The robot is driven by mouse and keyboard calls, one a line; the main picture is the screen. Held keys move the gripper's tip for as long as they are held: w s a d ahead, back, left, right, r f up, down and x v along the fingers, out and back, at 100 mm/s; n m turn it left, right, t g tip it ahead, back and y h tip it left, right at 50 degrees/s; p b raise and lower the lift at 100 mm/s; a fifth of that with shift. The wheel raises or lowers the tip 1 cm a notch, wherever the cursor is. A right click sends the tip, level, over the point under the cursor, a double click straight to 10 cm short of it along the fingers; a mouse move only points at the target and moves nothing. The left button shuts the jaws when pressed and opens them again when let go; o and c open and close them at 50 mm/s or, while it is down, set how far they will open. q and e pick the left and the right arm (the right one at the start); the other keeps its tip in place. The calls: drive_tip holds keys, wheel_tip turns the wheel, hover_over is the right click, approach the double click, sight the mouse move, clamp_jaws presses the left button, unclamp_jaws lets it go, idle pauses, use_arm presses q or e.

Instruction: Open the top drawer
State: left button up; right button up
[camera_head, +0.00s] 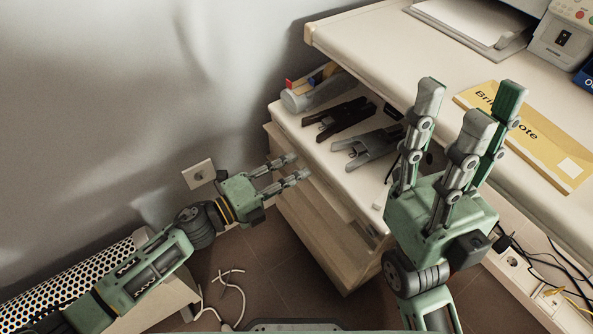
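A pale wood drawer cabinet (315,228) with a white top (345,179) stands below and beside the desk. Seams run along its side facing me, near the upper edge. I cannot make out a handle or tell which panel is the top drawer's front. My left gripper (297,166) points right, its fingertips at the cabinet's upper left edge. Two fingers show with a gap between them and nothing visible in it. Whether they touch the cabinet is unclear. My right gripper (457,110) is raised in front of the desk, fingers spread and empty, hiding part of the desk and cabinet.
On the cabinet top lie a black tool-like object (340,117), a grey one (369,148) and a grey cylindrical holder (312,92). The desk (385,42) bears a yellow envelope (540,140). Loose cables (233,296) lie on the floor. A wall socket (198,174) is behind my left arm.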

use_arm(q)
drive_tip(key=shift+w+d, duration=0.4)
drive_tip(key=shift+d, duration=0.2)
clamp_jaws()
